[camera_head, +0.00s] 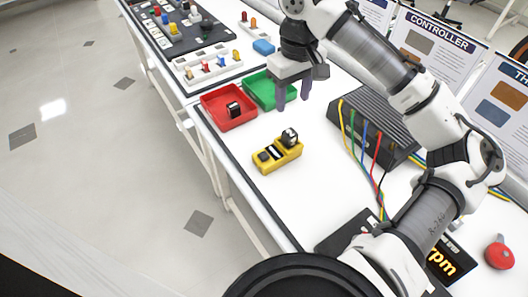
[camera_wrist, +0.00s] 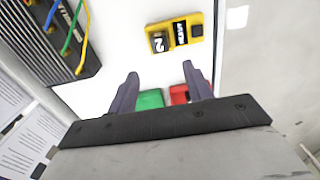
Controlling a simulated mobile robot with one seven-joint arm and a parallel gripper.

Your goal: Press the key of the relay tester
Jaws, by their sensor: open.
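The yellow relay tester (camera_head: 277,160) lies on the white bench, in front of the two trays. A black relay (camera_head: 289,138) stands at its far end; in the wrist view this relay (camera_wrist: 159,43) shows a white "2". The dark square key (camera_wrist: 197,30) is at the tester's other end, past a black label, in the wrist view. My gripper (camera_head: 293,97) is open and empty above the bench near the green tray, apart from the tester. In the wrist view its two fingers (camera_wrist: 160,72) point toward the tester, which lies beyond their tips.
A red tray (camera_head: 211,107) holds a black relay (camera_head: 234,110); beside it is a green tray (camera_head: 253,86). A dark finned box (camera_head: 378,128) with coloured cables stands right of the tester. Bench around the tester is clear.

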